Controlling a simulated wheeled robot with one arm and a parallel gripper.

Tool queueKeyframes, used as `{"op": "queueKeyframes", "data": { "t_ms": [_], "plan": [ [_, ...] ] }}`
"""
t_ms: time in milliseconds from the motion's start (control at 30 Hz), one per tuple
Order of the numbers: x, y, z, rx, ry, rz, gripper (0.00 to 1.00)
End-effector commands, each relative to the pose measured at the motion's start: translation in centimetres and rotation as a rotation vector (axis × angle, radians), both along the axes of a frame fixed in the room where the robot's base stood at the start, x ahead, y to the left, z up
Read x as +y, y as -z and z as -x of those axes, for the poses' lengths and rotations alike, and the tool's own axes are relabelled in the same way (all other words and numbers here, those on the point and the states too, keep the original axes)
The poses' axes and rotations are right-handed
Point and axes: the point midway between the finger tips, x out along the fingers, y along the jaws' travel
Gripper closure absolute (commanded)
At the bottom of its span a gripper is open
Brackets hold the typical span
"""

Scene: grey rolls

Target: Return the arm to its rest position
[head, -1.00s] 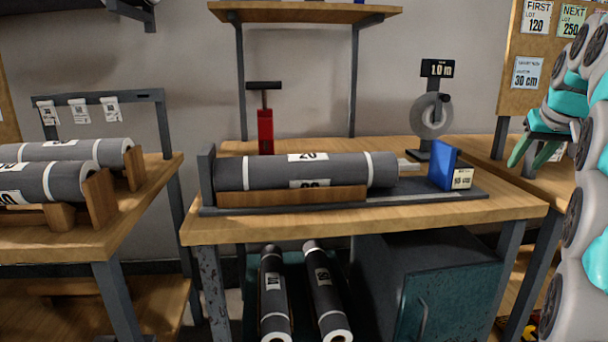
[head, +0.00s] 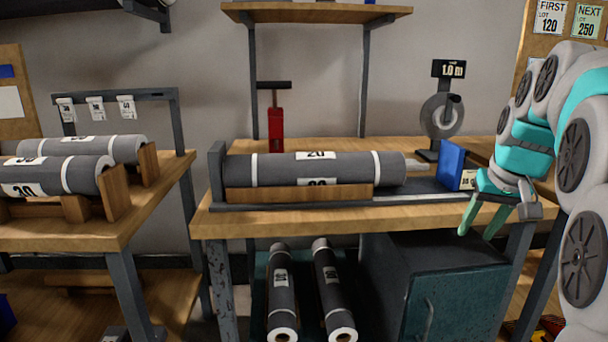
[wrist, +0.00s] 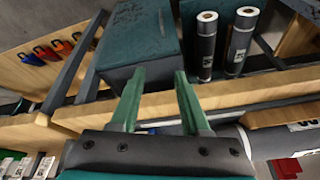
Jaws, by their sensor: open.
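My gripper (head: 481,216) is at the right of the head view, in front of the bench's right front corner. Its two green fingers point down and are apart, with nothing between them. In the wrist view the open fingers (wrist: 157,95) reach over the bench's front edge. My arm is folded along the right side of the head view.
A grey roll (head: 300,170) lies in a cradle on the bench (head: 330,222), beside a blue block (head: 450,165). Rolls (head: 55,175) rest on the left table. Below the bench are two rolls (head: 332,290) and a teal cabinet (head: 455,290).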

Motion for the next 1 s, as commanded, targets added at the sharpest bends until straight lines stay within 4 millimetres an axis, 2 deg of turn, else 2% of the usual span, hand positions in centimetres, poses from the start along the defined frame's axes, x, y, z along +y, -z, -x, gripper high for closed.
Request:
{"op": "queueKeyframes", "data": {
  "t_ms": [33, 200, 367, 500, 700, 800, 867, 1000],
  "plan": [
    [2.1, 1.3, 1.4, 0.032, -0.02, -0.011, 0.54],
    [7.6, 6.2, 6.5, 0.149, -0.064, -0.037, 0.54],
    [11.8, 10.7, 12.3, 0.256, -0.113, -0.045, 0.54],
    [14.7, 14.7, 18.0, 0.353, -0.16, -0.039, 0.54],
    [16.9, 19.5, 25.9, 0.471, -0.219, -0.015, 0.54],
    [17.3, 21.0, 28.5, 0.509, -0.241, -0.004, 0.54],
    [17.4, 21.7, 29.6, 0.527, -0.25, 0.002, 0.54],
    [17.4, 21.7, 29.7, 0.529, -0.251, 0.002, 0.54]
  ]
}}
